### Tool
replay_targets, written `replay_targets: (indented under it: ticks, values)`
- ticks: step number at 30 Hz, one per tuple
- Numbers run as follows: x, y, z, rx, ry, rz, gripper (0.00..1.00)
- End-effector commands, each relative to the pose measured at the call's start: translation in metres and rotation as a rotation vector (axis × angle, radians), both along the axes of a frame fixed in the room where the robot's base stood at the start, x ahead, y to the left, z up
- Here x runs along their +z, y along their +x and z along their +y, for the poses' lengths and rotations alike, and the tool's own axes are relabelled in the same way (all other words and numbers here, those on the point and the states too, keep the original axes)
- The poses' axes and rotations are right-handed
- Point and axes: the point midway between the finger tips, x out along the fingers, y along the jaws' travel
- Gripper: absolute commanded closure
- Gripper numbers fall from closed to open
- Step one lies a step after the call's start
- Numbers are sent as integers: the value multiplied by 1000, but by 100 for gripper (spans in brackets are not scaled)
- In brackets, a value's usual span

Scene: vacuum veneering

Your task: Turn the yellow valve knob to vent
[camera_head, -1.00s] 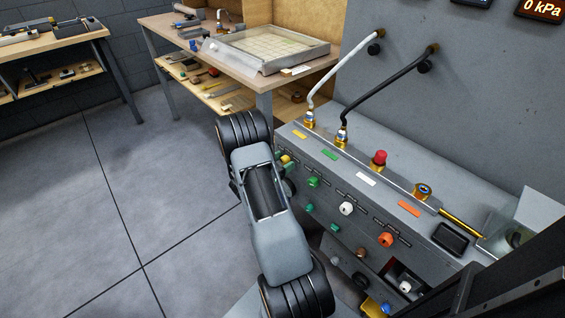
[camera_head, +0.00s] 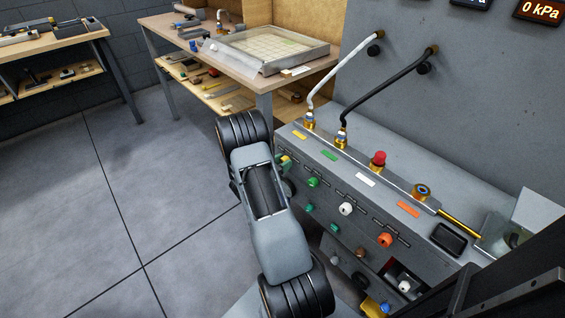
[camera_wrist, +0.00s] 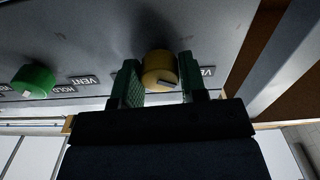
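The yellow valve knob (camera_wrist: 158,69) sits on the grey panel in the wrist view, with a pale mark low on its face. My gripper (camera_wrist: 160,82) has its two green-padded fingers on either side of the knob, and the pads appear to touch it. A label starting with "V" (camera_wrist: 207,72) is partly hidden behind the right finger. A "VENT" label (camera_wrist: 83,80) shows to the left. In the head view my arm covers most of the gripper, and only a little yellow shows beside it.
A green knob (camera_wrist: 34,81) sits left of the yellow one. The grey console (camera_head: 330,180) also carries a white knob (camera_head: 346,208), an orange knob (camera_head: 385,240) and a red-capped fitting (camera_head: 378,159). Two hoses rise to the wall. A workbench (camera_head: 180,28) stands behind.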

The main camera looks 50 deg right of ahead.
Motion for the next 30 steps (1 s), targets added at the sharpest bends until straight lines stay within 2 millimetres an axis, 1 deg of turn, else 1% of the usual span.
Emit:
replay_targets:
  ticks: [1, 7, 14, 17, 20, 30]
  values:
    - [0, 0, 0, 1, 0, 0, 56]
    - [0, 0, 0, 0, 0, -1, 37]
    - [0, 0, 0, 0, 0, -1, 37]
    - [0, 1, 5, 1, 0, -2, 37]
    - [0, 3, 18, 4, 1, -1, 37]
    - [1, 10, 86, 4, -1, 0, 37]
